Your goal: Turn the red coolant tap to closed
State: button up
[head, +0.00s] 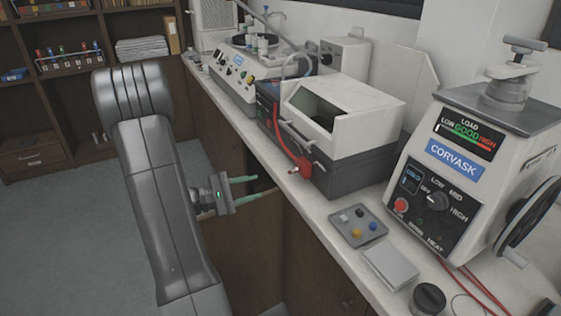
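The red coolant tap (303,166) is on the front of the dark lower part of a white-topped machine (325,125), low by the counter's front edge. A red hose (278,132) runs down to it. The tap's exact handle angle is too small to tell. My gripper (265,184) has two green fingers spread apart with nothing between them. It is in front of the counter, to the left of the tap and a little lower in the picture, apart from it.
The mounting press (465,170) stands at the right of the counter (340,235). A grey tray (346,236) with several small pieces, a pale flat block (390,267) and a dark round jar (428,298) lie in front of it. Shelves (85,62) stand at the back left; the floor there is clear.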

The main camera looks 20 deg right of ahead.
aim_at(292, 171)
jog(key=shift+t+h, duration=0.3)
jog(key=w+d, duration=0.1)
jog(key=d, duration=0.3)
jog(key=d+p, duration=0.1)
jog(key=d, duration=0.3)
jog(key=w+d+p, duration=0.1)
jog(key=d, duration=0.4)
jog(key=shift+w, duration=0.35)
grip_shut()
